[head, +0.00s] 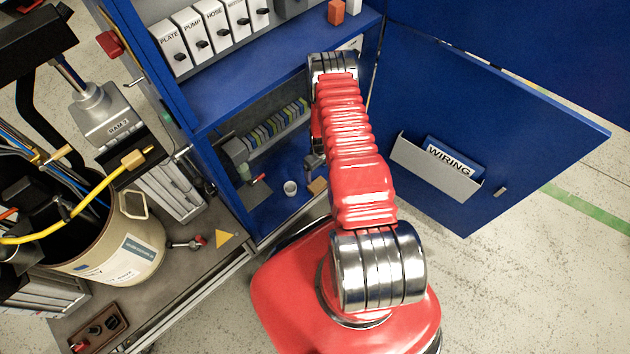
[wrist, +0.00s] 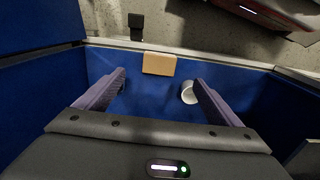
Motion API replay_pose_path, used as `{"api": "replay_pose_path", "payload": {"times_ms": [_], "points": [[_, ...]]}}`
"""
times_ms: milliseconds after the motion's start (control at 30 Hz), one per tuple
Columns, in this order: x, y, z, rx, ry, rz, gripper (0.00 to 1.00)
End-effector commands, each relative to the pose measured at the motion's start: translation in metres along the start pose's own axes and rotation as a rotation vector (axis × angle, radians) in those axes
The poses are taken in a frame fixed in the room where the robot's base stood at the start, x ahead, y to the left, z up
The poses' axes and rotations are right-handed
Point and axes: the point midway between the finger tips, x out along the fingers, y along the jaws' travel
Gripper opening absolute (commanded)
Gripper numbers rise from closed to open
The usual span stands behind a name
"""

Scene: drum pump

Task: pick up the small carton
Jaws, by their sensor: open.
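The small carton is a plain tan box. In the wrist view the carton (wrist: 159,64) lies on the blue cabinet floor near its edge, beyond my fingertips and centred between them. In the head view the carton (head: 317,186) shows on the lower compartment floor, partly hidden by my red arm. My gripper (wrist: 159,79) is open, with one purple finger on each side and nothing between them. The gap to the carton is hard to judge. In the head view my arm reaches into the cabinet and mostly hides the gripper.
A white cup (wrist: 188,92) stands beside the right finger, partly covered by it; it also shows in the head view (head: 290,188). The blue shelf (head: 250,85) is above, and the open door (head: 500,140) is at right.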

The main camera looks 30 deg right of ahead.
Motion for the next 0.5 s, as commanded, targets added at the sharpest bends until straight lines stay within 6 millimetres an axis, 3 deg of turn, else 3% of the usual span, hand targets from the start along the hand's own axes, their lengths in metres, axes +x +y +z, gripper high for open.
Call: {"api": "replay_pose_path", "payload": {"times_ms": [500], "points": [[0.0005, 0.005, 0.0043, 0.015, 0.0, 0.0, 0.88]]}}
